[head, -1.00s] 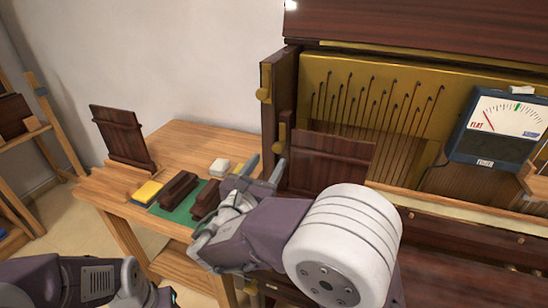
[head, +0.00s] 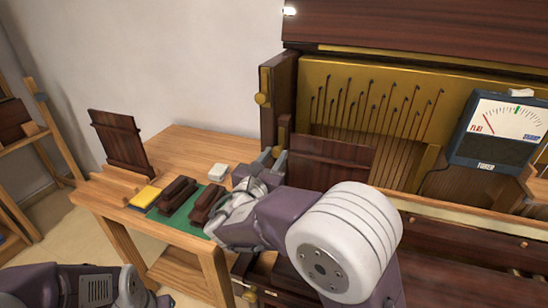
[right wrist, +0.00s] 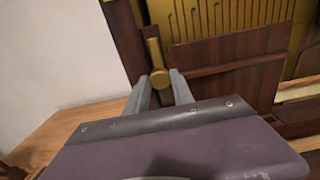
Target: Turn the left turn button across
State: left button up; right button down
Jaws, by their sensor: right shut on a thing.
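The left turn button (right wrist: 158,64) is a brass piece at the left post of the piano, beside a dark wooden panel (head: 330,162). In the right wrist view it stands roughly upright, its lower end between my fingertips. My right gripper (right wrist: 163,88) is shut on it; in the head view the gripper (head: 271,158) reaches the post's foot and mostly hides the button. The panel also shows in the right wrist view (right wrist: 235,62). My left arm shows at the bottom left of the head view, but its gripper is out of the picture.
A tuner meter (head: 497,132) stands at right. A brass knob (head: 261,99) projects from the left post.

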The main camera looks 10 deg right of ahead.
jog(key=shift+f+m+b, duration=0.2)
jog(key=shift+m+b, duration=0.4)
jog(key=shift+b, duration=0.15)
jog(key=m+b, duration=1.3)
jog(key=b, duration=0.2)
jog(key=shift+f+b, duration=0.1)
jog(key=shift+b, duration=0.2)
jog(key=shift+r+m+b, duration=0.15)
jog(key=shift+m+b, duration=0.7)
jog(key=shift+m, duration=0.1)
jog(key=shift+r+m+b, duration=0.1)
jog(key=shift+m+b, duration=0.7)
jog(key=shift+m, duration=0.15)
jog(key=c, duration=1.1)
grip_release()
jog(key=shift+s, duration=0.1)
